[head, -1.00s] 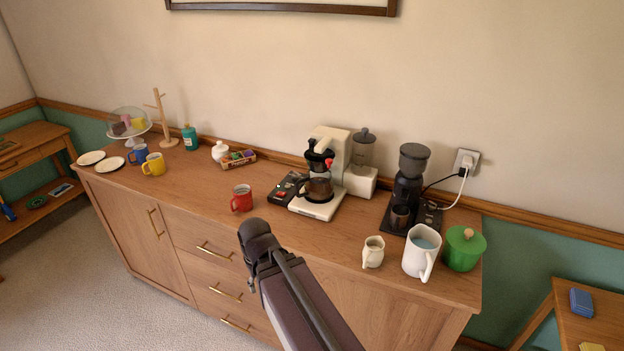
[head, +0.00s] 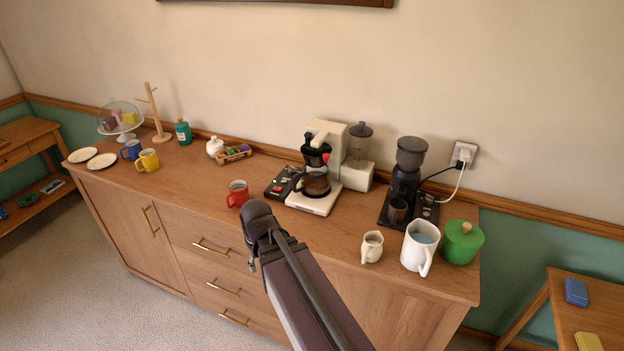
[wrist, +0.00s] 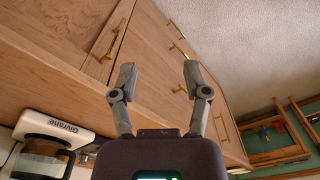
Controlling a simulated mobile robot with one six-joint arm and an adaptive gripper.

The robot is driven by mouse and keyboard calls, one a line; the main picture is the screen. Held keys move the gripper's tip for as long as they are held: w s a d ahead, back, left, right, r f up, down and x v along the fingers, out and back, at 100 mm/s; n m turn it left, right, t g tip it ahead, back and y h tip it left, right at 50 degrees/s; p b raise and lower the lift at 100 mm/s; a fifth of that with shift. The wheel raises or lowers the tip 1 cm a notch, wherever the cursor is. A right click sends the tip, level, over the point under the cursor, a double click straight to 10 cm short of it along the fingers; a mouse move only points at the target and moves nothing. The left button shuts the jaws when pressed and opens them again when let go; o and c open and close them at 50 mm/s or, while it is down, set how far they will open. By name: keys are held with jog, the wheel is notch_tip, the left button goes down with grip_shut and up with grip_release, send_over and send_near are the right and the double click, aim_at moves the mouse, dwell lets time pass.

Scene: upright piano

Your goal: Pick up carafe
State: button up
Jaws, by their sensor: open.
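The carafe (head: 315,186) is a glass pot with dark contents. It sits in the white coffee maker (head: 325,196) on the sideboard top. In the wrist view the carafe (wrist: 40,158) shows at the lower left, under the maker's white body (wrist: 52,127), partly cut off by the frame. My gripper (wrist: 157,78) is open and empty in the wrist view, with its two fingers spread apart and the sideboard front behind them. In the head view my arm reaches up to the sideboard's front edge, and the fingers cannot be made out there. My gripper is apart from the carafe.
A red mug (head: 237,193) stands left of the coffee maker, beside a dark tray (head: 284,181). A grinder (head: 404,178), a cream creamer (head: 372,246), a white pitcher (head: 420,246) and a green pot (head: 462,242) stand to the right. The sideboard top (head: 320,232) is clear in front of the maker.

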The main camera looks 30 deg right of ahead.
jog(key=w+d+r+t+p, duration=0.2)
jog(key=w+d+r+p, duration=0.65)
jog(key=w+d, duration=0.3)
jog(key=t+p, duration=0.2)
jog(key=p, duration=0.2)
send_near(295, 185)
jog(key=shift+s+a+r+m, duration=0.1)
jog(key=shift+s+r+m, duration=0.1)
jog(key=shift+r, duration=0.25)
jog(key=shift+s+r+m, duration=0.1)
jog(key=shift+s+r, duration=0.15)
jog(key=shift+r, duration=0.2)
jog(key=shift+f+b, duration=0.2)
jog(key=shift+b, duration=0.2)
jog(key=b+x, duration=0.7)
jog(key=x, duration=0.1)
jog(key=shift+w, duration=0.1)
jog(key=shift+f+b, duration=0.1)
jog(key=shift+b, duration=0.2)
jog(key=shift+b+x, duration=2.4)
jog(key=shift+x, duration=0.2)
jog(key=shift+w, duration=0.1)
